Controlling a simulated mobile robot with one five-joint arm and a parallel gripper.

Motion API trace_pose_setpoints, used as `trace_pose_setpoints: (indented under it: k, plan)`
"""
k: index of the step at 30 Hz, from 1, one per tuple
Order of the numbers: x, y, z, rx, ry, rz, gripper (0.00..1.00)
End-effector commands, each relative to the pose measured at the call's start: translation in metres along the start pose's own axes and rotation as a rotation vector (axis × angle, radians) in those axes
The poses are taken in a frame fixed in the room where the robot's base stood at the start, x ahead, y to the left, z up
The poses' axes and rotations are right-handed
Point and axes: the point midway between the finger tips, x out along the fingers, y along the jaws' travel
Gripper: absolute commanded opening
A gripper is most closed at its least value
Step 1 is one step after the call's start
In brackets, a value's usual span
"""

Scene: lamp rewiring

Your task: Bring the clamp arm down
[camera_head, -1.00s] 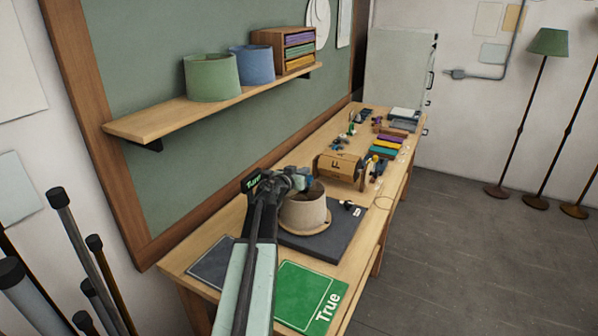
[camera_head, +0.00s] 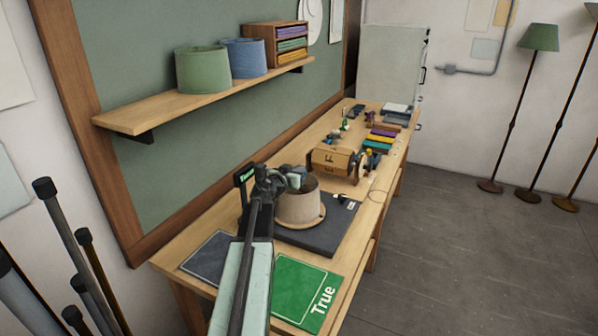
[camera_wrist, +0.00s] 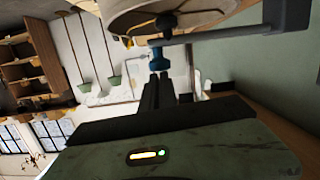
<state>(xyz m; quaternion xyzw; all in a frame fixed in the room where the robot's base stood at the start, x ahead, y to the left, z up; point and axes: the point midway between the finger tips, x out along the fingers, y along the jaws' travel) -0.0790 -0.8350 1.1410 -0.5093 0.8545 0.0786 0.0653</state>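A beige drum-shaped shade (camera_head: 299,208) stands on a round wooden base on a dark board (camera_head: 335,232). The clamp arm (camera_wrist: 215,38) is a grey bar in the wrist view. It runs from a black post (camera_wrist: 286,18) across the shade's edge to a blue knob (camera_wrist: 158,60). My gripper (camera_wrist: 157,80) has its dark fingers close together, with their tips right at the blue knob. Nothing shows clearly between them, and I cannot tell whether they touch the knob. In the head view my arm hides much of the clamp.
A green "True" mat (camera_head: 304,295) and a dark grey mat (camera_head: 210,258) lie at the near end of the workbench. A wooden box (camera_head: 335,160) and several small parts lie farther back. A shelf (camera_head: 150,117) with shades hangs on the left wall. Open floor lies right.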

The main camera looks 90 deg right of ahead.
Motion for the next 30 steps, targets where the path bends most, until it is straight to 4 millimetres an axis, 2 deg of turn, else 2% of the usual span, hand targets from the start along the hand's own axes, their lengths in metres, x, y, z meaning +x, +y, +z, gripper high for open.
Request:
trace_pose_setpoints:
  k: [2,5,11,12,13,21,25,30]
  plan:
    - [-0.002,0.002,0.000,0.008,-0.010,0.008,0.00]
    - [-0.006,0.002,-0.012,0.007,-0.008,0.005,0.00]
    - [-0.018,0.002,-0.052,0.001,0.001,-0.004,0.00]
    - [-0.031,0.003,-0.043,0.001,0.001,-0.004,0.00]
    - [-0.039,0.004,-0.041,0.002,0.001,-0.003,0.00]
    - [-0.102,0.005,-0.041,0.001,0.002,-0.004,0.00]
    - [-0.115,0.003,-0.041,0.001,0.003,-0.005,0.00]
    - [-0.116,0.002,-0.040,0.000,0.003,-0.006,0.00]
